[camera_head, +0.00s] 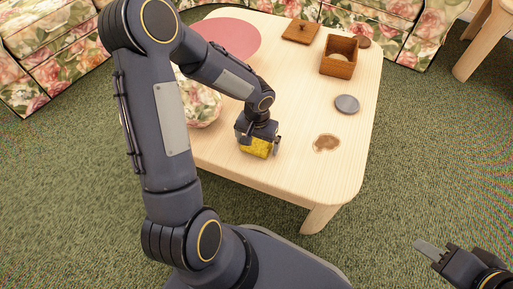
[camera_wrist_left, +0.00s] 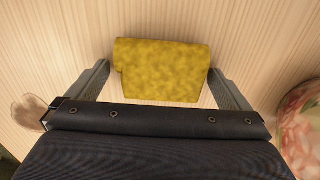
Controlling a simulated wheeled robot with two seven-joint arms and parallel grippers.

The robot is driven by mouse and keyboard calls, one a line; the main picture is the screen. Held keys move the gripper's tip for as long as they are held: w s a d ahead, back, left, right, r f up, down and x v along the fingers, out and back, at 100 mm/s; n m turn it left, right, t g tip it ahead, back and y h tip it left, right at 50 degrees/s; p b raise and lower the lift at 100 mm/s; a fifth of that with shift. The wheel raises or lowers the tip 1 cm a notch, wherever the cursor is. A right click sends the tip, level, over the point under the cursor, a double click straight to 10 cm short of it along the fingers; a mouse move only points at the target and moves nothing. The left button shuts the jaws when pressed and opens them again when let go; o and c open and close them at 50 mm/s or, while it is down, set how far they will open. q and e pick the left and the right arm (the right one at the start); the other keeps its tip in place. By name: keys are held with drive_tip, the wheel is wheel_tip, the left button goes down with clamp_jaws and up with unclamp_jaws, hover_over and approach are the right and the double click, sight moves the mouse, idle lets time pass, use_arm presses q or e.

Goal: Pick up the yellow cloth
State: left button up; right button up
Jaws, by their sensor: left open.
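The yellow cloth (camera_head: 256,148) lies folded on the light wooden table (camera_head: 230,178), and my left gripper (camera_head: 258,141) is directly over it. In the left wrist view the cloth (camera_wrist_left: 162,70) lies between the two open fingers of my left gripper (camera_wrist_left: 162,88), one finger on each side. Whether the fingers touch it, I cannot tell. My right gripper (camera_head: 438,251) is low at the right, over the green carpet and away from the table. Only part of it shows, and its jaw state is unclear.
A brown stain (camera_head: 326,143) and a grey disc (camera_head: 347,104) lie right of the cloth. A wooden box (camera_head: 339,57), its lid (camera_head: 300,32) and a pink round mat (camera_head: 232,38) are farther back. A floral rounded object (camera_head: 200,105) is left of the cloth, partly behind my arm.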

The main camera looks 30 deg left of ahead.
sight(257, 141)
use_arm(q)
drive_tip(key=c, duration=0.9)
drive_tip(key=shift+r, duration=0.2)
drive_tip(key=shift+r, duration=0.25)
wheel_tip(257, 141, up, 2)
drive_tip(key=shift+r+p, duration=0.2)
drive_tip(key=shift+p, duration=0.65)
drive_tip(key=d+r, duration=0.1)
drive_tip(key=s+d+r+p, duration=0.1)
drive_tip(key=r, duration=0.1)
drive_tip(key=d+r+p, duration=0.1)
drive_tip(key=d+r, duration=0.1)
drive_tip(key=shift+s+r, duration=0.15)
drive_tip(key=shift+r, duration=0.05)
drive_tip(key=s+d+r+p, duration=0.2)
drive_tip(key=s+d+r, duration=0.1)
drive_tip(key=d, duration=0.6)
drive_tip(key=shift+s+d+r, duration=0.15)
drive_tip(key=shift+s+r, duration=0.05)
drive_tip(key=shift+r, duration=0.5)
